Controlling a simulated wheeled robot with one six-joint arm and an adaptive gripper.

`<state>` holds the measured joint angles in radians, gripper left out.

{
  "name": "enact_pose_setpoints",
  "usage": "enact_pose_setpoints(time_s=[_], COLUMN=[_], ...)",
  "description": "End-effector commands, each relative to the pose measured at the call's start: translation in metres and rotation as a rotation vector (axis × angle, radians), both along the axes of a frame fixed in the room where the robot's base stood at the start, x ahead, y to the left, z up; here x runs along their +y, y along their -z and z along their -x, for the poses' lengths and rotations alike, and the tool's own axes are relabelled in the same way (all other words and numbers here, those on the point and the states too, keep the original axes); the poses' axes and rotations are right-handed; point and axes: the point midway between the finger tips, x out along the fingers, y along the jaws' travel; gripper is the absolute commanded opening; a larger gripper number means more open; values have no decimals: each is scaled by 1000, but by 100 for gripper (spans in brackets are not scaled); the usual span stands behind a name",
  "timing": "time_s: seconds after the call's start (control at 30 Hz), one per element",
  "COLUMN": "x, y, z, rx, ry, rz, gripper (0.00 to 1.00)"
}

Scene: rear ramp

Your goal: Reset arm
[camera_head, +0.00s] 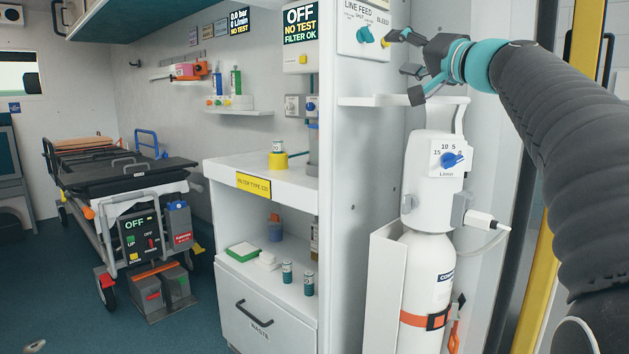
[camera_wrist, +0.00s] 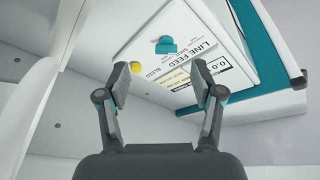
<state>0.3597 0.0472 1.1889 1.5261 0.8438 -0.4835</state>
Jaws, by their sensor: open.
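My gripper (camera_head: 402,65) is open and empty at the end of my raised arm. In the head view it is in front of the LINE FEED panel (camera_head: 352,28), just right of the panel's teal knob (camera_head: 365,36) and close to its yellow BLEED button (camera_head: 386,43). In the wrist view the two fingers (camera_wrist: 160,90) stand apart with nothing between them. The panel (camera_wrist: 190,60) shows beyond them, with the teal knob (camera_wrist: 166,45) and the yellow button (camera_wrist: 136,67). I cannot tell whether a finger touches the panel.
Below my gripper stands a white gas cylinder (camera_head: 427,280) with a blue flow dial (camera_head: 452,160). A small shelf (camera_head: 375,101) juts out nearby. A counter with a waste drawer (camera_head: 265,310) is left of it. A stretcher (camera_head: 125,180) stands further back. A yellow rail (camera_head: 580,40) is behind my arm.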

Motion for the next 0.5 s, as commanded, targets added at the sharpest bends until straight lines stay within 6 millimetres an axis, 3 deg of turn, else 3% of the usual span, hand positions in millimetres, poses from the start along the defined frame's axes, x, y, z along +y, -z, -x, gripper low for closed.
enact_pose_setpoints(time_s=[0.27, 0.5], x=[52, 76], y=[105, 212], z=[50, 117], rx=[282, 516], ry=[2, 5], rz=[196, 394], gripper=[67, 67])
